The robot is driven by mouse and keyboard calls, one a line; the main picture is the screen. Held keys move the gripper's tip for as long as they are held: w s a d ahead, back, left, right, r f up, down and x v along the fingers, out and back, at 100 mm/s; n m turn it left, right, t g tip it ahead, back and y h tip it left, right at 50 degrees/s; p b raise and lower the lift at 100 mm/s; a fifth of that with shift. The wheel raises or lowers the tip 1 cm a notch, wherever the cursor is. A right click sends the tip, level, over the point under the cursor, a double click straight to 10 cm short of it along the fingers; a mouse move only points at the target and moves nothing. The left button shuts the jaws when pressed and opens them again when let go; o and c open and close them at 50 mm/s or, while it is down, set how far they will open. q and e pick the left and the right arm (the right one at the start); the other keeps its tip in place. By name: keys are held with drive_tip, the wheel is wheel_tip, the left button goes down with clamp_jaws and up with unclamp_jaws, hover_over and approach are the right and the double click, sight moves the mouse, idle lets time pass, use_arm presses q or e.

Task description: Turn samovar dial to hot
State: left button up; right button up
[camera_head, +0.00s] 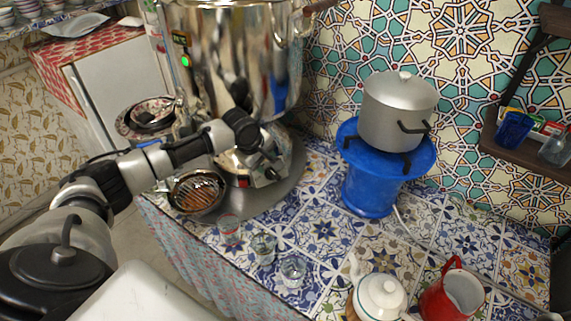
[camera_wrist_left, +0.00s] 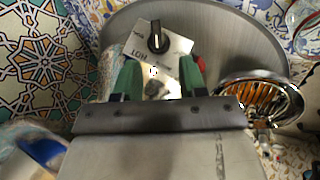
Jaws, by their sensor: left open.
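The samovar (camera_head: 232,45) is a large shiny metal urn at the back left of the tiled counter, with a lit green light on its side. In the left wrist view its dial (camera_wrist_left: 157,38) is a black knob with a pale pointer line on a white label plate (camera_wrist_left: 178,47). HOT-like lettering appears upside down on the plate. My left gripper (camera_wrist_left: 160,78) is open, its two green fingers over the near part of the plate, with the knob just beyond the tips and not between them. In the head view my left gripper (camera_head: 266,174) is low at the samovar's base and hides the dial.
A blue stand (camera_head: 368,190) bears a grey pot (camera_head: 396,115). A white teapot (camera_head: 380,297) and red jug (camera_head: 452,294) stand at the front right.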

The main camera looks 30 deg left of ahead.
sight(275, 174)
use_arm(q)
drive_tip(key=x, duration=0.6)
drive_tip(key=shift+w+f, duration=0.15)
drive_tip(key=shift+w, duration=0.15)
drive_tip(key=x, duration=0.3)
drive_tip(key=shift+w+f, duration=0.25)
drive_tip(key=shift+f, duration=0.2)
use_arm(e)
drive_tip(key=shift+s+f, duration=0.1)
drive_tip(key=shift+s, duration=0.05)
drive_tip(key=shift+a, duration=0.1)
use_arm(q)
drive_tip(key=c, duration=0.6)
use_arm(e)
drive_tip(key=shift+s, duration=0.3)
